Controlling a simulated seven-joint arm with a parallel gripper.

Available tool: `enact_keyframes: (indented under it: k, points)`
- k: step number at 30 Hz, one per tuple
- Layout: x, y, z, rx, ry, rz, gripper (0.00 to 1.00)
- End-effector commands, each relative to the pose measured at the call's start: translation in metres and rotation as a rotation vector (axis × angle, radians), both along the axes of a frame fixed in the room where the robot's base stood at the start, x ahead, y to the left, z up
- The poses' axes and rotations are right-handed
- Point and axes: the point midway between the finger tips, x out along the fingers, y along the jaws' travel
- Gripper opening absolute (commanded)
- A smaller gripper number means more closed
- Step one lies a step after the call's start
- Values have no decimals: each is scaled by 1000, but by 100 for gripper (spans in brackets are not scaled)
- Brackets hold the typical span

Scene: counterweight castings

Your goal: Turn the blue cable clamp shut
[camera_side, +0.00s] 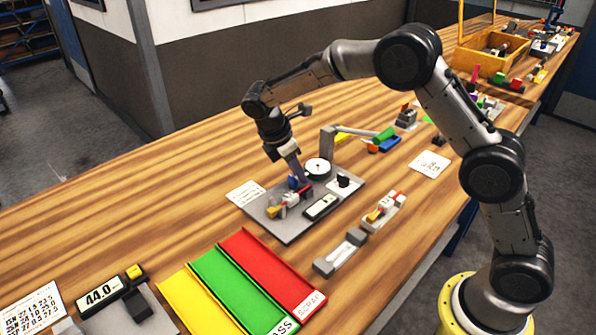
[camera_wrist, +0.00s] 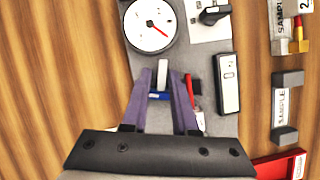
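The blue cable clamp (camera_wrist: 159,97) sits on the grey plate (camera_wrist: 158,119). In the wrist view its blue part shows between my two fingers, with a pale grey bar just beyond it. In the side view a bit of blue (camera_side: 292,182) shows beside my fingertips, mostly hidden by them. My gripper (camera_side: 298,178) points down at the plate. In the wrist view my gripper (camera_wrist: 162,76) has its fingers apart, one on each side of the clamp. I see gaps beside the pale bar; whether a finger touches the blue part, I cannot tell.
A round dial gauge (camera_wrist: 151,24) stands just beyond the clamp. A red lever (camera_wrist: 190,92) is close to my right finger. A black knob (camera_wrist: 213,13) and a grey display box (camera_wrist: 228,84) are on the right. Bare wood lies left of the plate.

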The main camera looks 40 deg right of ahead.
Motion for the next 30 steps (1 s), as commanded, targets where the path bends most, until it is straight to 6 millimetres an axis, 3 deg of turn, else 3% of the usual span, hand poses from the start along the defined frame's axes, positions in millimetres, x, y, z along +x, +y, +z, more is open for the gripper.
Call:
enact_keyframes:
  k: [5,11,30]
  points:
    - [-3,1,0,0,13,33,42]
    - [-2,-1,-1,-3,16,237,42]
    - [3,44,106,-2,4,263,42]
